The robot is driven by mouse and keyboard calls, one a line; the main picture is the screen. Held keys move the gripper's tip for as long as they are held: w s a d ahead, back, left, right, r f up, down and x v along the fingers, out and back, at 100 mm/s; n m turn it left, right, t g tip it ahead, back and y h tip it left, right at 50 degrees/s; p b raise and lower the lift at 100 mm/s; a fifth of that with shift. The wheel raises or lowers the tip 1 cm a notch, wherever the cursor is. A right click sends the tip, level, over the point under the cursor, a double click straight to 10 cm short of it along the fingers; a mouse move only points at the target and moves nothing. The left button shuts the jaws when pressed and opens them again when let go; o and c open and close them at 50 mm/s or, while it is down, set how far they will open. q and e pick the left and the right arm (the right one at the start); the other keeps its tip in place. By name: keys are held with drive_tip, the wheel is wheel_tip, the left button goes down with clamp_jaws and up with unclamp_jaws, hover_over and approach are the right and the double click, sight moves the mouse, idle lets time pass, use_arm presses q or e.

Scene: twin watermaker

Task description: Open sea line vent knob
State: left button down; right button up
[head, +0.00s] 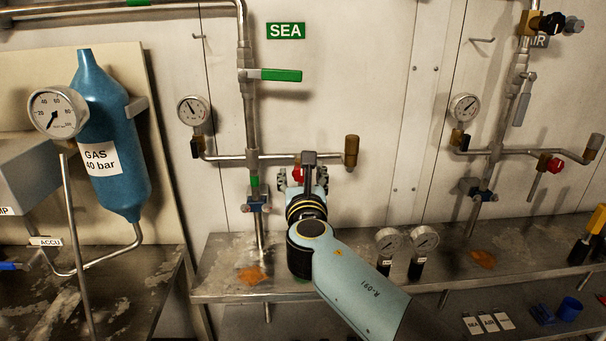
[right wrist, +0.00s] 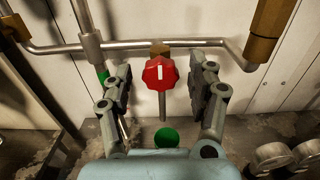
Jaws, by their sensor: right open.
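The sea line vent knob (right wrist: 160,73) is a red lobed knob with a white mark, on a brass fitting of the horizontal pipe in the right wrist view. A piece of its red also shows in the head view (head: 298,174), partly hidden by my arm. My right gripper (right wrist: 161,82) is open, with one finger on each side of the knob and a gap on both sides. In the head view my right gripper (head: 303,178) is in front of the pipe below the green SEA sign (head: 286,31). My left gripper is not in view.
A green-handled valve (head: 281,75) and a gauge (head: 194,110) are on the sea line. Two small gauges (head: 389,241) (head: 424,238) stand on the metal bench (head: 345,262) right of my arm. A similar line with a red knob (head: 555,165) is at right.

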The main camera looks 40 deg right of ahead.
drive_tip(key=c, duration=1.1)
